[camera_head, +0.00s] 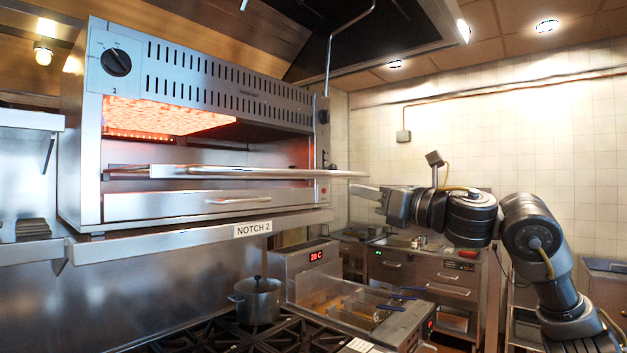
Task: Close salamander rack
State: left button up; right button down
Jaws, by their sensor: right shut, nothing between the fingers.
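The steel salamander (200,90) is on a shelf at the upper left, its heating element glowing orange. Its rack (255,172) juts out of the opening as a flat, bright slab, with its right end reaching past the salamander's right side. My right gripper (366,191) is shut and empty, just below and beside the rack's right end in the picture. Whether it touches the rack I cannot tell. My left gripper is not in view.
A drawer front with a handle (238,201) is below the rack. A lidded pot (256,300) stands on the stove below, beside a fryer (375,312). The air around my right forearm looks clear.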

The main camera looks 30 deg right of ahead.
jog(key=p, duration=0.7)
send_near(302, 174)
jog(key=x, duration=0.6)
jog(key=shift+s+r, duration=0.15)
jog(key=shift+r, duration=0.05)
jog(key=shift+w+a, duration=0.15)
jog(key=shift+w, duration=0.3)
jog(key=shift+w+f, duration=0.1)
